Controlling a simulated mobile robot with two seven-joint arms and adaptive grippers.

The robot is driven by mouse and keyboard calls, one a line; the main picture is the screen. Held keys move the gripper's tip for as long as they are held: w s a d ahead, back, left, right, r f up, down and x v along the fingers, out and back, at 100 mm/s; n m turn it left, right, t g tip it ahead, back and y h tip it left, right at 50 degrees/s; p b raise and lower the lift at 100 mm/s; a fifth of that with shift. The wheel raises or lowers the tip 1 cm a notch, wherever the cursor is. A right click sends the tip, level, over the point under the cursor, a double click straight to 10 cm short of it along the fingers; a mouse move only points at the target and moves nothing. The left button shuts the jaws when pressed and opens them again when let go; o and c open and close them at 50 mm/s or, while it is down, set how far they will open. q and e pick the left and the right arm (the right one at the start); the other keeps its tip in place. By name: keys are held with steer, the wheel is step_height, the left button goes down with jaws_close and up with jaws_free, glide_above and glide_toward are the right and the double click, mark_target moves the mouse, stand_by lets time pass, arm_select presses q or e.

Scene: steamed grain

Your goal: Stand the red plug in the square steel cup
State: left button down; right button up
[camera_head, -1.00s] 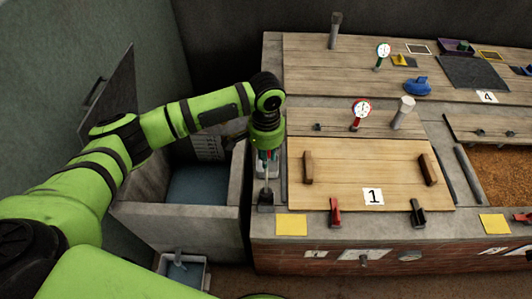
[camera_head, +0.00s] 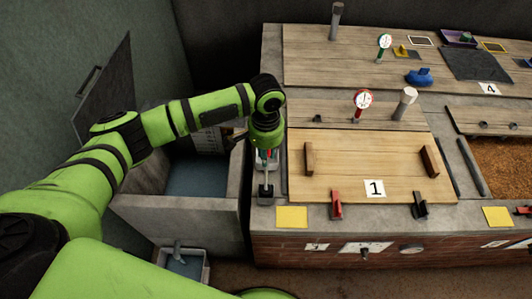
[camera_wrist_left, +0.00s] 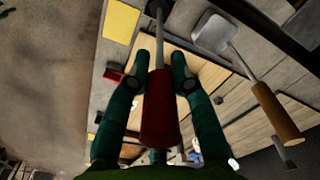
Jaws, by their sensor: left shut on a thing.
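My left gripper (camera_wrist_left: 160,78) is shut on the red plug (camera_wrist_left: 160,110), a red cylinder between its two fingers in the left wrist view. A thin metal rod runs from the plug to a dark square piece (camera_wrist_left: 157,8) at the top edge, seemingly the square steel cup. In the head view my left gripper (camera_head: 266,162) points down at the counter's left end. The square steel cup (camera_head: 266,192) shows dark grey right below it. The plug is mostly hidden there, and whether the rod's tip is inside the cup cannot be told. My right gripper is out of view.
A wooden board marked 1 (camera_head: 345,160) with two brown handles lies right of the gripper. A yellow square (camera_head: 292,217) is in front. A stone basin (camera_head: 200,215) stands to the left. A wooden-handled shovel (camera_wrist_left: 275,110) shows in the left wrist view.

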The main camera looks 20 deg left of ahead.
arm_select(q)
steer(key=shift+f, duration=1.05)
steer(key=c, duration=1)
jaws_free()
step_height(320, 180, up, 12)
steer(key=shift+f, duration=0.1)
